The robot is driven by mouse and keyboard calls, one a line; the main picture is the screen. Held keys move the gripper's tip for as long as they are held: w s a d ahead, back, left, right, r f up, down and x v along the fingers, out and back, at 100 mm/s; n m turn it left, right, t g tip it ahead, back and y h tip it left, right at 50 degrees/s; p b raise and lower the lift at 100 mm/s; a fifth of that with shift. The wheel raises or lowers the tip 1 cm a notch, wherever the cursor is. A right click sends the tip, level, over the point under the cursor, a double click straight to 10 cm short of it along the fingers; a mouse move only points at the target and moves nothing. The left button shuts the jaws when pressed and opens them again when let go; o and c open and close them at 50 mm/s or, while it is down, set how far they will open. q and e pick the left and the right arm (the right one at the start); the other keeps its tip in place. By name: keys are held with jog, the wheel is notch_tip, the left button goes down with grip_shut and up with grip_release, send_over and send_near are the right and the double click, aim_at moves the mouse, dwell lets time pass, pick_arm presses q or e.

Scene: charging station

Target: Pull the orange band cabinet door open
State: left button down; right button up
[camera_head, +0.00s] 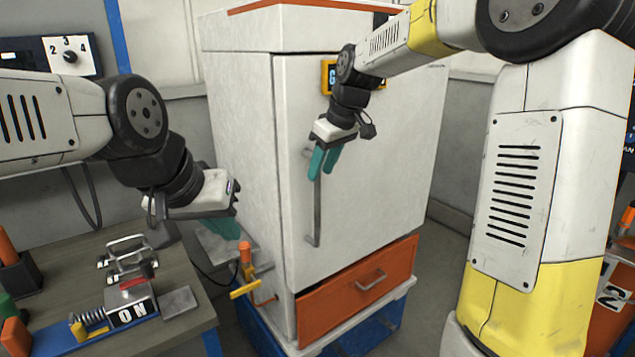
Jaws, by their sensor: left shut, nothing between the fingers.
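The white cabinet (238,130) has an orange band (300,4) along its top edge. Its front door (385,170) looks shut and carries a long vertical grey handle (317,215) near its left edge. My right gripper (325,165) points down at the upper part of this handle, its teal fingers overlapping the bar in the picture. I cannot tell whether they touch or grip it. My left gripper (222,228) is shut and empty, to the left of the cabinet near the workbench.
An orange drawer (345,305) with a grey handle sits below the door. An orange and yellow valve-like fitting (246,270) stands out at the cabinet's lower left. A workbench (165,335) at lower left holds a clamp fixture (128,275). Some floor shows right of the cabinet.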

jog(key=shift+x, duration=2.25)
grip_shut()
jog(key=shift+r, duration=0.1)
